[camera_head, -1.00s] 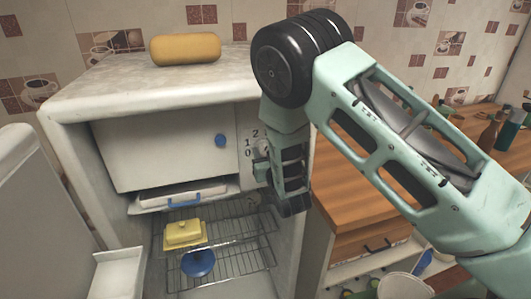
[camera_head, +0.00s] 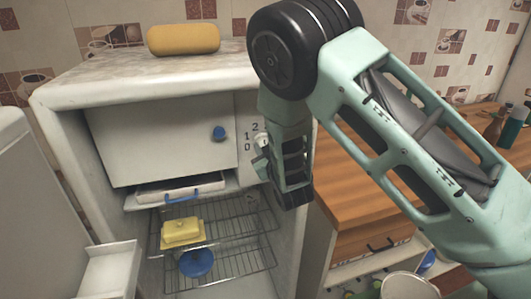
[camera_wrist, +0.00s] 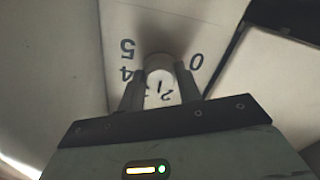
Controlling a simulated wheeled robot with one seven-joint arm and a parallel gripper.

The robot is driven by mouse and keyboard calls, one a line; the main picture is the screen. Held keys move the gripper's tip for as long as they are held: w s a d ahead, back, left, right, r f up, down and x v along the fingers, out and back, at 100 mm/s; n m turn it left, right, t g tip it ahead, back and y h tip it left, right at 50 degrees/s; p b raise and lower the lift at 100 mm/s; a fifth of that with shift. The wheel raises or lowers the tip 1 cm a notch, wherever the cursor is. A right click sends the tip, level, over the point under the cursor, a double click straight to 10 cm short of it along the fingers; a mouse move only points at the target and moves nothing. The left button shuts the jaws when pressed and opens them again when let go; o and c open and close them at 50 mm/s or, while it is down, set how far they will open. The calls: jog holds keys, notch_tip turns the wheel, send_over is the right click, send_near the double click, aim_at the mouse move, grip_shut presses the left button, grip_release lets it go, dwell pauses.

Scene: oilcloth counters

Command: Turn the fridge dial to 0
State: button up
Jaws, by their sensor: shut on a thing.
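The white fridge (camera_head: 75,95) stands open. Its dial panel is right of the inner compartment door, with the printed digits 2, 1 and 0 (camera_head: 248,147) showing in the head view. My gripper (camera_head: 262,158) is at this panel and hides most of the dial there. In the wrist view my gripper (camera_wrist: 160,78) is shut on the round pale dial (camera_wrist: 160,88), one finger on each side. In that view the digits 5 and 4 are left of the dial and 0 is right, all upside down. Small dark marks show between the fingers; I cannot tell the exact setting.
The inner compartment door (camera_head: 165,150) is closed and has a blue knob (camera_head: 218,133). A yellow butter dish (camera_head: 182,230) and a blue round item (camera_head: 196,263) are on the wire racks. A yellow rounded object (camera_head: 183,39) lies on top. A wooden counter (camera_head: 345,185) stands right.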

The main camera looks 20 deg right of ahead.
jog(key=shift+r+n+b, duration=0.15)
jog(key=shift+n+b, duration=1.2)
jog(key=shift+n, duration=9.65)
jog(key=o, duration=1)
